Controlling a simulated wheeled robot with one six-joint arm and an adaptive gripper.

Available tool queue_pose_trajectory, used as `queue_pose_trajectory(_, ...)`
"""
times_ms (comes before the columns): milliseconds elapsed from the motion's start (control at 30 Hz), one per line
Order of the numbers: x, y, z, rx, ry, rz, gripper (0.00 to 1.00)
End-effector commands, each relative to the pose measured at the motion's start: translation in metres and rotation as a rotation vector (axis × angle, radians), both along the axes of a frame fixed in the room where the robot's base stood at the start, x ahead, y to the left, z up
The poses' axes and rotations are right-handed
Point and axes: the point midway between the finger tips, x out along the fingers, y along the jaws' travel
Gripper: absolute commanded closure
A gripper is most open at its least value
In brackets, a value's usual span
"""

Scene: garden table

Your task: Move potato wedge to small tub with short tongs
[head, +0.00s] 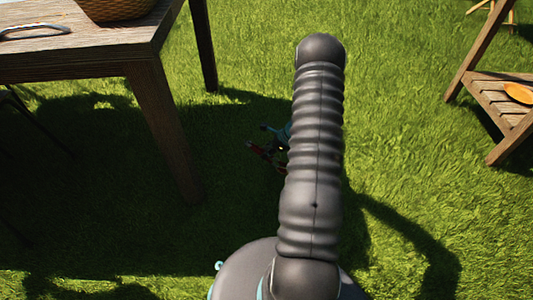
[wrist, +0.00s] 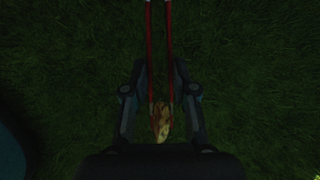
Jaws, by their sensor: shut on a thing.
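My gripper (wrist: 161,75) is shut on the short tongs (wrist: 148,45), whose two red arms run between its fingers in the wrist view. The potato wedge (wrist: 160,122), yellow-brown, shows between the ends of the tong arms, close to the gripper's palm, and appears pinched there. Dark grass lies behind them. In the head view my arm hides most of the gripper; a bit of red tongs (head: 262,150) shows left of the arm, over shaded grass. I cannot make out the small tub in either view.
A wooden table (head: 95,50) stands at upper left, with a woven basket (head: 115,10) and a pale-rimmed object (head: 35,27) on it. A slatted wooden stand (head: 492,90) at right holds an orange dish (head: 519,93). Open grass lies between them.

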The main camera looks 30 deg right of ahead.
Motion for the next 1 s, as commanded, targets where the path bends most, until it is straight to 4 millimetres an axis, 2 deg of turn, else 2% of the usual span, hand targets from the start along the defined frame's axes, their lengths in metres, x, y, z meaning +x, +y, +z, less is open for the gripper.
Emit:
queue_pose_trajectory(33,0.0,0.0,0.01,-0.001,-0.001,0.0,1.0)
queue_pose_trajectory(600,0.0,0.0,0.067,0.001,-0.001,0.0,1.0)
queue_pose_trajectory(733,0.0,0.0,0.073,0.001,-0.001,0.0,1.0)
queue_pose_trajectory(1000,0.0,0.0,0.073,0.0,0.0,0.0,1.0)
